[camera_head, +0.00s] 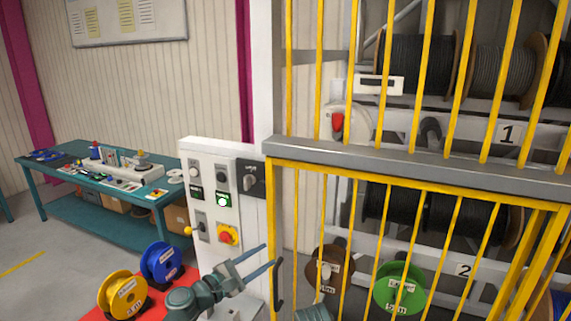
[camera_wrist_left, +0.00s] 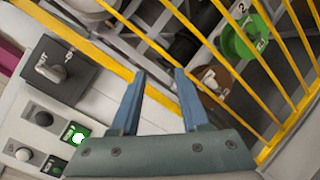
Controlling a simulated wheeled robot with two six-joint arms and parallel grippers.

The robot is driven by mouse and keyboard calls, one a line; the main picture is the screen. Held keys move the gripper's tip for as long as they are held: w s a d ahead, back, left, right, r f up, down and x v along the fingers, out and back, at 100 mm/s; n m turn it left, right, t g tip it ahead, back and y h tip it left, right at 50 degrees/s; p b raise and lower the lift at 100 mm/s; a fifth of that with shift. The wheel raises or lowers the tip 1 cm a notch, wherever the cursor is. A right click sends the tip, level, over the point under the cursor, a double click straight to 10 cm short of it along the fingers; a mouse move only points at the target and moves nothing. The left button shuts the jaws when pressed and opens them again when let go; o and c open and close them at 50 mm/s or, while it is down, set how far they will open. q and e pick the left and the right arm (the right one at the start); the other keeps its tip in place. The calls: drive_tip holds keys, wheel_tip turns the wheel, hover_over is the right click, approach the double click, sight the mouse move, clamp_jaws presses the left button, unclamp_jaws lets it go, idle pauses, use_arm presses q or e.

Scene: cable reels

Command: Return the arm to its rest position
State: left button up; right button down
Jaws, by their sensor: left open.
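My left gripper (camera_head: 270,262) is in front of the yellow-barred gate, just right of the control panel (camera_head: 216,222). Its two blue fingers also show in the left wrist view (camera_wrist_left: 160,90), spread apart with nothing between them. The fingers point toward the gate frame. My left arm comes up from the bottom of the head view. I cannot tell whether a finger touches the gate or its dark handle (camera_head: 279,285).
The yellow-barred gate (camera_head: 420,185) stands before reels on racks, including a green reel (camera_head: 412,282) and a brown reel (camera_head: 318,268). The panel carries a lit green button (camera_head: 223,200) and a black rotary switch (camera_head: 251,178). Blue (camera_head: 160,262) and yellow (camera_head: 118,290) reels stand on a red surface.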

use_arm(q)
drive_tip(key=s+d+f+m+g+y, duration=0.1)
drive_tip(key=s+f+m+g+y, duration=0.2)
drive_tip(key=f+m, duration=0.35)
drive_tip(key=s+d+f+m+g+y, duration=0.1)
drive_tip(key=s+d+f+m+g, duration=0.15)
drive_tip(key=f+m+g, duration=0.4)
drive_tip(key=s+a+f+m+g+y, duration=0.3)
drive_tip(key=s+a+f+m+y, duration=0.3)
drive_tip(key=s+a+f+y, duration=0.35)
drive_tip(key=s+d+f+m+g+b, duration=0.1)
drive_tip(key=s+d+f+m+b, duration=0.2)
drive_tip(key=d+f+b, duration=0.2)
drive_tip(key=d, duration=0.3)
drive_tip(key=shift+s+d+f+b, duration=0.25)
drive_tip(key=shift+s+d+b, duration=0.1)
